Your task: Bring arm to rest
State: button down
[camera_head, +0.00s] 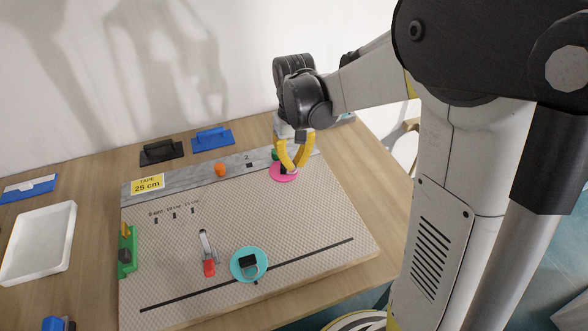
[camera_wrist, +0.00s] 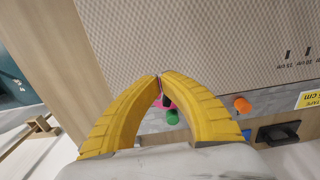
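My gripper (camera_head: 295,168) has two yellow fingers that curve in to each other. In the wrist view my gripper (camera_wrist: 159,76) has its fingertips together or very nearly so, with nothing seen held between them. In the head view the fingertips overlap a pink disc (camera_head: 278,176) with a dark part on it, at the board's far right corner. Whether they touch it I cannot tell. My arm reaches in from the right with the gripper pointing down.
The patterned board (camera_head: 300,225) carries a teal disc (camera_head: 236,262), a red-tipped tool (camera_head: 209,268), a green block (camera_head: 127,252) and an orange knob (camera_head: 220,169). A white tray (camera_head: 68,240) lies left. Black (camera_head: 160,152) and blue (camera_head: 213,138) handled tools lie behind.

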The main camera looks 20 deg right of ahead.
jog(key=s+r+t, duration=0.3)
jog(key=s+r, duration=0.2)
jog(key=s, duration=0.2)
jog(key=s+a+r+t, duration=0.1)
jog(key=s+r+t, duration=0.3)
jog(key=s, duration=0.4)
jog(key=shift+r, duration=0.75)
